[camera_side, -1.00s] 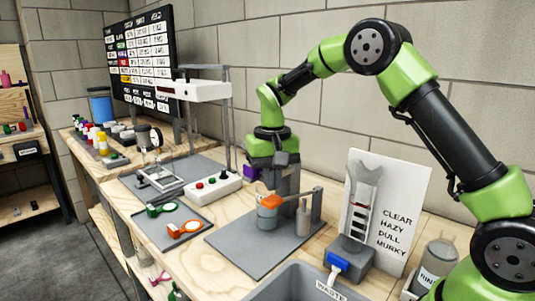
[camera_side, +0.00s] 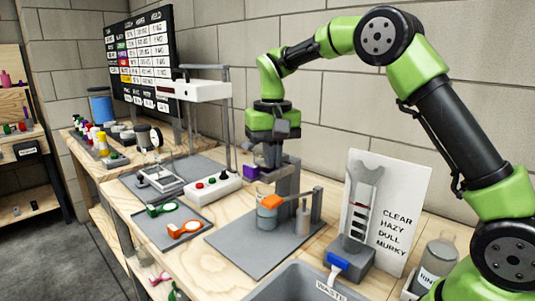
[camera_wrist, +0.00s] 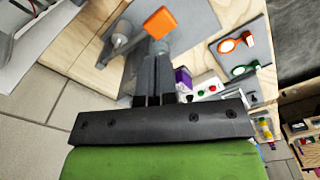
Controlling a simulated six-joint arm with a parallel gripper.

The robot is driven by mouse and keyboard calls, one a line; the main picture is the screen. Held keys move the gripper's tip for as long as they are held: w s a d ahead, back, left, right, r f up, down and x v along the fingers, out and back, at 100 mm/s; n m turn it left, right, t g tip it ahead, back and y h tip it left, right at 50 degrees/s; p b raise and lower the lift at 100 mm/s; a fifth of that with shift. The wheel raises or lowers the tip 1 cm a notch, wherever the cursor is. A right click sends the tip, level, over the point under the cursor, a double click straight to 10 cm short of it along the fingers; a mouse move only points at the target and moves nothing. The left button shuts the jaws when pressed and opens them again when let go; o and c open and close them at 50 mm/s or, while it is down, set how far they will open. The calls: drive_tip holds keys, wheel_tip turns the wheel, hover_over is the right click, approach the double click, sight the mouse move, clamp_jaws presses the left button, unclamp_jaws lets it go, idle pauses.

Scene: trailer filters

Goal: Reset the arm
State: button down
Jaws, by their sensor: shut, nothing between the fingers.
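My gripper (camera_side: 270,160) is shut and empty. It points down above the grey stand on the bench, clear of the beaker (camera_side: 267,218) and the orange block (camera_side: 272,201) at the beaker's rim. In the wrist view my gripper's dark fingers (camera_wrist: 159,62) are together, and the orange block (camera_wrist: 161,22) shows beyond them. My green arm arches up from the lower right of the side view.
A grey tray (camera_side: 160,241) holds green and orange handled tools at the left. A purple block (camera_side: 251,171) and a button box (camera_side: 212,186) stand close behind. A waste bin (camera_side: 290,275), a card (camera_side: 392,205) and a rinse bottle (camera_side: 437,261) are at the front right.

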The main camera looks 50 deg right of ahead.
idle(0.3)
drive_tip(key=s+a+r+n+t+y, duration=0.1)
drive_tip(key=s+a+r+t, duration=0.15)
drive_tip(key=s+r, duration=0.4)
drive_tip(key=s+a+r+n+t, duration=0.1)
drive_tip(key=s+a+r+t, duration=0.15)
drive_tip(key=s, duration=0.65)
drive_tip(key=s+a+f+t+y, duration=0.1)
drive_tip(key=s+t, duration=0.1)
drive_tip(key=s, duration=0.5)
drive_tip(key=shift+f, duration=0.3)
drive_tip(key=shift+s, duration=0.1)
